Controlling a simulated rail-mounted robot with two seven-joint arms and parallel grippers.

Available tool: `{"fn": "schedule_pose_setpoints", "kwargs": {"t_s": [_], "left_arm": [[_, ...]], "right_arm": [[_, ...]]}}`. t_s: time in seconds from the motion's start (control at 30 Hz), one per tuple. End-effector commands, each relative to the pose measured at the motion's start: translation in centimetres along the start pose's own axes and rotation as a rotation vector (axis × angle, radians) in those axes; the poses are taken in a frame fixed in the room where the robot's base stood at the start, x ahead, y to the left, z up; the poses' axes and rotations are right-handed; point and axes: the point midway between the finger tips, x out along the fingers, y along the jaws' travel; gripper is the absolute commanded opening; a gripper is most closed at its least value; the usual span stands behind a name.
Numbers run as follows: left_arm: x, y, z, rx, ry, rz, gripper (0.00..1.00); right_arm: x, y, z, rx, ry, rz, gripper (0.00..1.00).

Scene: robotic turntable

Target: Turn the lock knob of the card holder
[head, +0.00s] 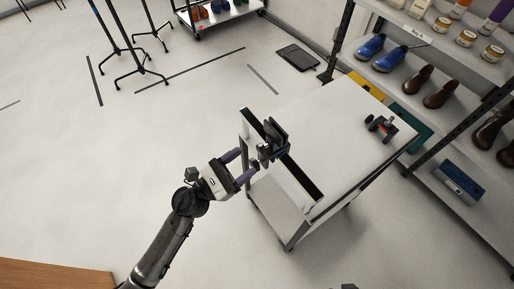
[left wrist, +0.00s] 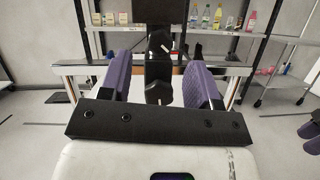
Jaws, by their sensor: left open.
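The black card holder (head: 277,133) stands upright at the near left edge of the white cart. In the left wrist view it rises as a dark upright block (left wrist: 154,12) at the top centre. A dark faceted knob (left wrist: 158,92) shows below it, on its near side. My left gripper (head: 250,164) faces this side. Its two purple fingers are open, one on each side of the knob, with visible gaps. I cannot tell the knob's exact depth between the fingers. Purple finger-like parts at the right edge of the left wrist view appear to be my right gripper (left wrist: 309,134), cut off.
The white cart top (head: 330,130) is mostly clear; a small red-and-black device (head: 381,126) sits at its right. Shelves with shoes (head: 436,86) and jars stand behind it at the right. Black stands (head: 130,50) are at the upper left. Floor left of the cart is free.

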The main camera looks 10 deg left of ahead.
Motion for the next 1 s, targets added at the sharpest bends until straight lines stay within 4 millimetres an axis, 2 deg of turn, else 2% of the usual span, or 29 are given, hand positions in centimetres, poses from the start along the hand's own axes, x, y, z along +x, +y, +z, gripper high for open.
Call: {"fn": "schedule_pose_setpoints", "kwargs": {"t_s": [0.1, 0.33, 0.5, 0.8, 1.0], "left_arm": [[2.0, 0.0, 0.1, 0.001, -0.002, -0.001, 0.57], [4.3, 0.0, 0.1, -0.001, -0.001, 0.0, 0.57], [5.0, 0.0, 0.0, -0.002, 0.0, 0.0, 0.57], [5.1, 0.0, 0.0, -0.001, 0.0, 0.001, 0.57], [5.1, 0.0, 0.0, -0.001, 0.0, 0.001, 0.4]], "right_arm": [[-0.3, -0.1, -0.1, 0.002, 0.0, -0.002, 0.43], [-0.6, -0.1, -0.2, 0.002, 0.0, -0.002, 0.43], [-0.6, 0.0, -0.2, 0.001, 0.0, -0.001, 0.43], [-0.6, 0.2, -0.1, -0.008, -0.001, 0.006, 0.43], [-0.6, 0.2, -0.1, -0.008, -0.001, 0.006, 0.43]]}}
